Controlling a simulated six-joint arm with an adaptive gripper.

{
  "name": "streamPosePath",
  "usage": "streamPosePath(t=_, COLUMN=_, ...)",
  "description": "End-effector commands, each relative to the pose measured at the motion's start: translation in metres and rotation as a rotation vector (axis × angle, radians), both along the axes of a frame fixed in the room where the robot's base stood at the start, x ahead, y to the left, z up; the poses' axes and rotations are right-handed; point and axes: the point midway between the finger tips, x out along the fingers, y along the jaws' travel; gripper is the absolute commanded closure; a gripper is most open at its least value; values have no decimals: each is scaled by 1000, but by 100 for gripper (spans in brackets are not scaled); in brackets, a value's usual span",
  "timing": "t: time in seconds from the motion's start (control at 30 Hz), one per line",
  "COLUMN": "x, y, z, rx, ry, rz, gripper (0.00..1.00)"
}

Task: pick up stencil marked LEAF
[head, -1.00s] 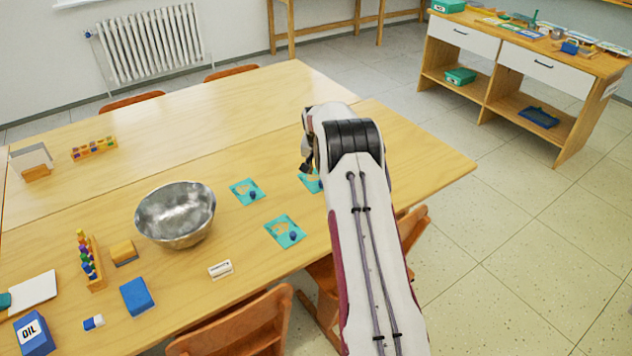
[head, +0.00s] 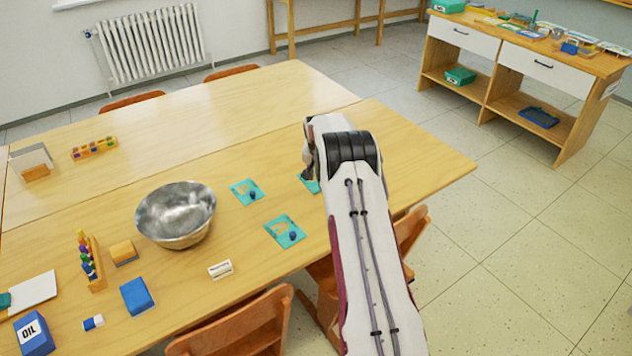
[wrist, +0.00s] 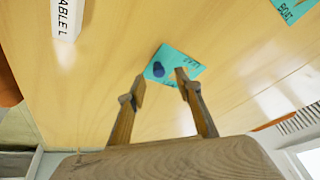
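A teal stencil with a dark blue knob (wrist: 180,62) lies flat on the table in the wrist view, beyond and between my fingertips. Its label is upside down and small; it may read LEAF, but I cannot be sure. My gripper (wrist: 160,77) is open and empty, fingers spread. Another teal stencil, marked BOAT (wrist: 292,8), is at the top right. The head view shows three teal stencils: a back-left one (head: 246,192), a front one (head: 284,232), and one partly hidden by my arm (head: 311,184). Their labels are unreadable there.
A metal bowl (head: 175,213) stands left of the stencils. A small white labelled block (head: 220,269) lies near the table's front edge; it also shows in the wrist view (wrist: 67,18). Wooden chairs (head: 240,325) stand along the front. The table's back middle is clear.

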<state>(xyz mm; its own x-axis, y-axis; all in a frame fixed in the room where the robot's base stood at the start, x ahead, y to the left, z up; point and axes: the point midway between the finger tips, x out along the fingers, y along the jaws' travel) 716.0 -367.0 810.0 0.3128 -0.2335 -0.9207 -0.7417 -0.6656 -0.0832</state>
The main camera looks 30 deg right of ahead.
Motion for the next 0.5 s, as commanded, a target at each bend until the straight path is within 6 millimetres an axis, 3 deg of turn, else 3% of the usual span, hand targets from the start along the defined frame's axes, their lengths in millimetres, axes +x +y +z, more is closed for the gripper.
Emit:
streamPosePath(t=0.23, x=5, y=-6, z=-22, rx=1, ry=1, rz=0, gripper=66)
streamPosePath(t=0.5, x=8, y=-8, z=-32, rx=0, ry=0, rz=0, gripper=66)
